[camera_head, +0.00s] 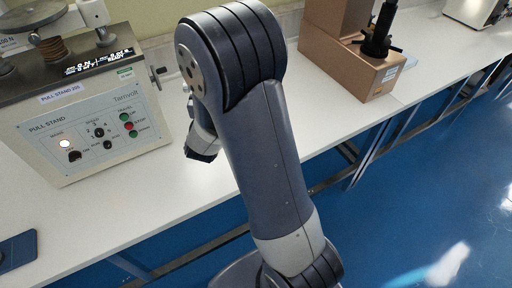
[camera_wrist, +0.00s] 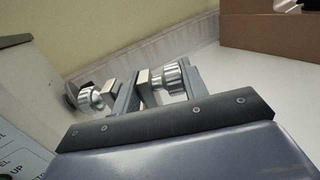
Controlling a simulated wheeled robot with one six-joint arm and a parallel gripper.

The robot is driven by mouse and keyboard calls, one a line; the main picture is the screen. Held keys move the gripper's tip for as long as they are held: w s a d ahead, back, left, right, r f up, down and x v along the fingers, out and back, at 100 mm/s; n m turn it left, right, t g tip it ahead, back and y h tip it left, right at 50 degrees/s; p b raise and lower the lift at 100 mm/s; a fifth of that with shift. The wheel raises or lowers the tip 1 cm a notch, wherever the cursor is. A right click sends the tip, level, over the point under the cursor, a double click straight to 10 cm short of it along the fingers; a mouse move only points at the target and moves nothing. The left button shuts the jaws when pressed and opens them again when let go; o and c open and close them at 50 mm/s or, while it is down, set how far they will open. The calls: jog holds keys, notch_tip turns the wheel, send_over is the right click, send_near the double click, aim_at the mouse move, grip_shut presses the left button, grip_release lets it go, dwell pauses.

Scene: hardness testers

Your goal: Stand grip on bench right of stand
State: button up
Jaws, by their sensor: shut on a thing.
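The pull stand (camera_head: 95,125) is a beige box with a dark top and a front control panel, on the white bench (camera_head: 190,190) at the left in the head view. The edge of its panel shows in the wrist view (camera_wrist: 22,150). In the wrist view my gripper (camera_wrist: 150,88) is shut on the grip (camera_wrist: 174,76), a small metal piece with knurled knobs at either side. The grip is to the right of the stand there; whether it touches the bench cannot be told. In the head view my arm hides the grip and most of the gripper.
A copper-brown machine (camera_head: 350,62) with a black spindle stands farther right on the bench. Bare bench lies between it and the stand, partly behind my arm. A dark blue pad (camera_head: 18,250) lies at the bench's front left. The floor is blue.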

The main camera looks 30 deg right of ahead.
jog(key=s+d+f+m+g+h+b, duration=0.5)
jog(key=d+f+m+g+h+b, duration=0.45)
jog(key=b, duration=2.25)
jog(key=f, duration=0.3)
jog(key=d+f+n+y+b, duration=0.1)
jog(key=f, duration=0.3)
jog(key=f+n+t+y+b, duration=0.1)
jog(key=f, duration=0.3)
jog(key=shift+s+d+f, duration=0.2)
jog(key=shift+d+f, duration=0.05)
jog(key=shift+d, duration=0.05)
jog(key=shift+f+b, duration=0.2)
jog(key=shift+b, duration=0.3)
jog(key=o, duration=1.2)
jog(key=shift+o, duration=0.2)
jog(key=shift+r, duration=0.15)
jog(key=p+v, duration=0.2)
jog(key=v, duration=1)
